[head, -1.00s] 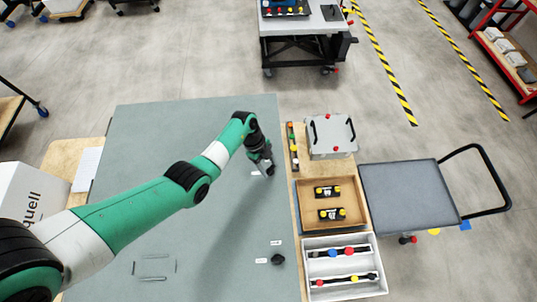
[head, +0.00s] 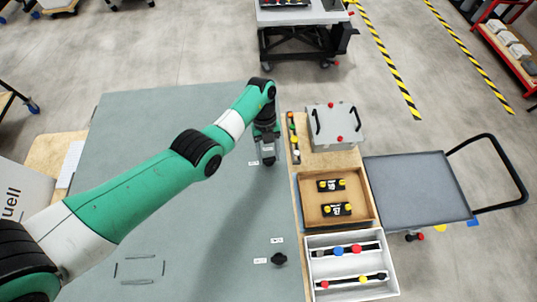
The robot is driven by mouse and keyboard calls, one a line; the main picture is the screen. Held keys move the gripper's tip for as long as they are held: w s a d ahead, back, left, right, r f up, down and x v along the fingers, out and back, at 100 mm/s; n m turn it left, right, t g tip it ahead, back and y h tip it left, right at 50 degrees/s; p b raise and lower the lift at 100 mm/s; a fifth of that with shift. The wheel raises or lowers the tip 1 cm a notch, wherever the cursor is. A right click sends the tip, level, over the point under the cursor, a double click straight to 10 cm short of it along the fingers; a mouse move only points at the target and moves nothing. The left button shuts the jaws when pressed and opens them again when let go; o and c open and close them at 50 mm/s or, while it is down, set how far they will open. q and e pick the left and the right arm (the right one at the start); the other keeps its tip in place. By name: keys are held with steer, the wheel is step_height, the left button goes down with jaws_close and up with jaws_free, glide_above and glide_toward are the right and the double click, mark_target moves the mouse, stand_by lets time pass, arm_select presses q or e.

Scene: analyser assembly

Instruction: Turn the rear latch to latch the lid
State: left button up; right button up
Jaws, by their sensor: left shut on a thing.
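The large grey-green panel (head: 190,200) fills the middle of the head view; I take it for the lid. My left gripper (head: 268,161) points down at its right side, towards the rear, and is shut on the rear latch. The latch is mostly hidden by the fingers, so I cannot tell its angle. Small white labels sit beside it, one to the left (head: 253,163) and one just behind. A similar black knob, the front latch (head: 279,259), stands free near the front right with two labels of its own. My right gripper is not in view.
To the right of the panel are a narrow strip of coloured parts (head: 293,140), a grey box with black handles (head: 347,126), a wooden tray (head: 303,216) and a white tray (head: 345,295). A grey cart (head: 415,188) stands beyond. The panel's middle is clear.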

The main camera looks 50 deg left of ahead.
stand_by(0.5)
arm_select(q)
steer(key=o, duration=1.4)
steer(key=shift+c, duration=0.2)
steer(key=v, duration=1.1)
steer(key=shift+r, duration=0.25)
steer(key=shift+w+a, duration=0.1)
